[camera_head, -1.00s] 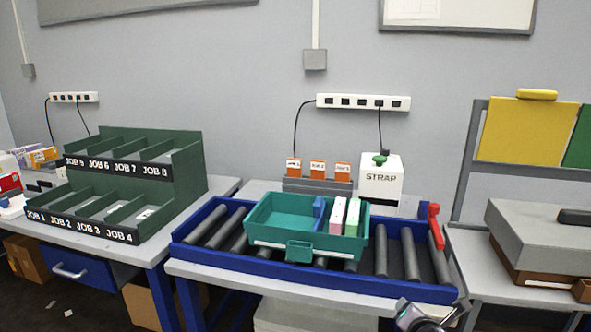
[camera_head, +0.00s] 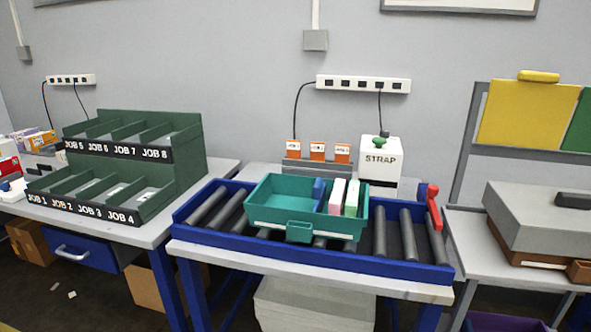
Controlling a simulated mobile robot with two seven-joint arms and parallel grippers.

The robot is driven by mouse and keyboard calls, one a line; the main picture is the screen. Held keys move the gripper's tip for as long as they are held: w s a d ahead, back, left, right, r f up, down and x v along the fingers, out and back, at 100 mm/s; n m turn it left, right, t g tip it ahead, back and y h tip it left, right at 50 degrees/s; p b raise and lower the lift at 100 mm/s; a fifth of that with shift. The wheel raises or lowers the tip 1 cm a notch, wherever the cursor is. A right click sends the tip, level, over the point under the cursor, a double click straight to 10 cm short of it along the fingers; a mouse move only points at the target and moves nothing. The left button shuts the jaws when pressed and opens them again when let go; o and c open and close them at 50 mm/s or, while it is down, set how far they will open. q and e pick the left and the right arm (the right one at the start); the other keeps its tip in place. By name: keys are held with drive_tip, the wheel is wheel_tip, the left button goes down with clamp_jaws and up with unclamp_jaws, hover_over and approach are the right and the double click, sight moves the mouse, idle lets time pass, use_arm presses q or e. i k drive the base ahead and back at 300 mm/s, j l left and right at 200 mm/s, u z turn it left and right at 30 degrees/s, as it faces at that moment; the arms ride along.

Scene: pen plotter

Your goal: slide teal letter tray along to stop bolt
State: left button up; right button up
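The teal letter tray (camera_head: 275,226) sits on the roller conveyor (camera_head: 219,237), near the middle of its length. A blue divider (camera_head: 318,191), a pink-sided item (camera_head: 336,197) and a green-sided item (camera_head: 352,198) stand in its right part. A small teal handle (camera_head: 299,231) is on its front. A red part (camera_head: 434,207), perhaps the stop bolt, stands at the conveyor's right end beside a blue post. Bare rollers lie between the tray and that end. Neither of my grippers shows now.
A white STRAP box (camera_head: 380,163) and orange-labelled cards (camera_head: 317,152) stand behind the conveyor. A green JOB sorter (camera_head: 186,157) is on the left table. A grey case (camera_head: 541,222) is on the right table. The rollers either side of the tray are clear.

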sight(279, 202)
drive_tip(key=i+j+z, duration=0.25)
drive_tip(key=i, duration=0.3)
drive_tip(key=i+j+z, duration=0.3)
drive_tip(key=i+j, duration=0.2)
drive_tip(key=i, duration=0.05)
